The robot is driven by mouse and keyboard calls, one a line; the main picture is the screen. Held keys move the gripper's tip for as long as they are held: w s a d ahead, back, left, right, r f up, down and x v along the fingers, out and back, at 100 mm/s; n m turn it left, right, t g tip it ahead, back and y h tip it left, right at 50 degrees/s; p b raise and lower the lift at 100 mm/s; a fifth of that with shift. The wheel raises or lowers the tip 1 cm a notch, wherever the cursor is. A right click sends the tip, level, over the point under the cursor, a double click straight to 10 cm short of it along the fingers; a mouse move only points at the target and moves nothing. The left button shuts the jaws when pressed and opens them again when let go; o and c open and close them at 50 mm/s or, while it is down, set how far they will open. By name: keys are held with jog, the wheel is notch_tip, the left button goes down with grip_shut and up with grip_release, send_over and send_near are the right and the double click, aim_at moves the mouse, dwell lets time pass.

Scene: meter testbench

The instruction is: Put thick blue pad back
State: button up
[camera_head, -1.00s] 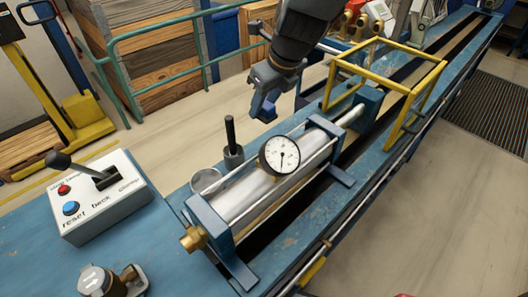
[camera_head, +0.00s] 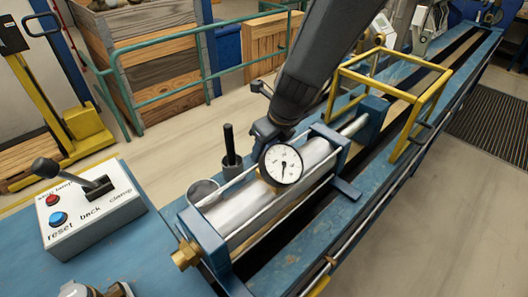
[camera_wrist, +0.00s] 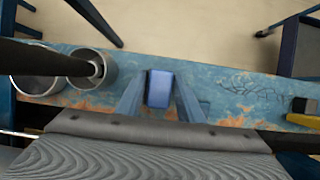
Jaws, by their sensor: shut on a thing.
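My gripper (camera_wrist: 159,100) is shut on the thick blue pad (camera_wrist: 159,88), a small blue block between the fingertips in the wrist view. The pad is over the worn blue bench (camera_wrist: 235,90); I cannot tell whether it touches the bench. In the head view my gripper (camera_head: 266,132) is low behind the metal cylinder and its round dial gauge (camera_head: 282,164). The gauge and cylinder hide the fingertips and the pad there.
A cup with a black-handled tool (camera_head: 232,160) stands left of my gripper, near an open metal cup (camera_head: 203,191). The cylinder (camera_head: 245,203) is close in front. A yellow frame (camera_head: 436,94) stands to the right. A lever box (camera_head: 90,215) is at left.

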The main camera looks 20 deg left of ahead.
jog(key=shift+f, duration=0.3)
jog(key=shift+f, duration=0.1)
jog(key=o, duration=1)
jog(key=p+v, duration=0.1)
jog(key=v, duration=1.1)
jog(key=shift+r, duration=0.2)
